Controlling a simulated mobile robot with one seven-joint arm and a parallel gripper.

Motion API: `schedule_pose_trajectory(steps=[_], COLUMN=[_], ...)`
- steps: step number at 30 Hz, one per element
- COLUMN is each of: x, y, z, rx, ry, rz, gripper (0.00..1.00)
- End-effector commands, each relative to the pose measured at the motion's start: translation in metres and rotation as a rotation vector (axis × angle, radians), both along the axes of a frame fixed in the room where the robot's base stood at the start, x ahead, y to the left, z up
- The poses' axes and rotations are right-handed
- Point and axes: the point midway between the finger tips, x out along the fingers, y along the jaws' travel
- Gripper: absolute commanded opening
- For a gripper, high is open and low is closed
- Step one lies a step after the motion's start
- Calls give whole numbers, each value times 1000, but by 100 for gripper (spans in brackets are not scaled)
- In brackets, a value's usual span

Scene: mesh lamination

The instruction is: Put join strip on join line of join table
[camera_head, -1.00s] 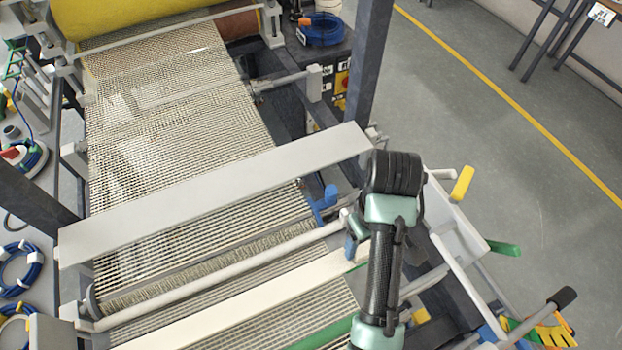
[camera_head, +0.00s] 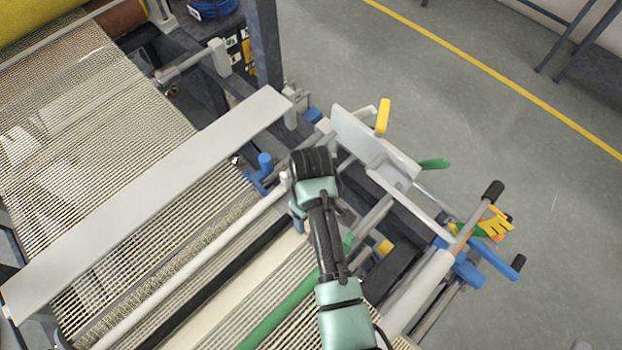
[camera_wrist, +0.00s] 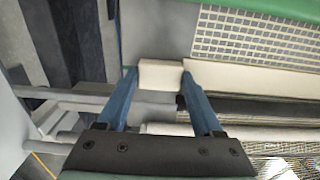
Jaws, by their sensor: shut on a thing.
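The join strip, a long cream bar (camera_head: 232,290), lies across the mesh on the join table in the head view. It also shows in the wrist view (camera_wrist: 255,81), running to the right. My gripper (camera_wrist: 160,76) is shut on the strip's near end, with one blue finger on each side. In the head view my arm hides most of the fingers and that end. A black band (camera_head: 215,285) runs along one side of the strip and a green bar (camera_head: 285,308) along the other. I cannot tell which mark is the join line, or whether the strip touches the table.
A wide grey beam (camera_head: 160,205) spans the mesh beyond the strip, with a pale roller (camera_head: 185,272) between them. Levers with yellow (camera_head: 383,115) and green (camera_head: 435,164) handles stand at the right.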

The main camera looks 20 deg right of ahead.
Motion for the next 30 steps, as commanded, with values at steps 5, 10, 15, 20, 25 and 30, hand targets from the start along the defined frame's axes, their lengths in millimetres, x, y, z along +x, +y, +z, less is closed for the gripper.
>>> schedule_pose_trajectory(steps=[5, 10, 15, 20, 25, 30], x=[0, 0, 0, 0, 1, 2], y=[0, 0, 0, 0, -1, -1], z=[0, 0, 1, 5, 27, 66], rx=[0, 0, 0, 0, -1, -2], ry=[0, 0, 0, 0, -5, -6], rz=[-1, 0, -1, 0, -1, 1], gripper=[77, 98, 98, 98, 98, 98])
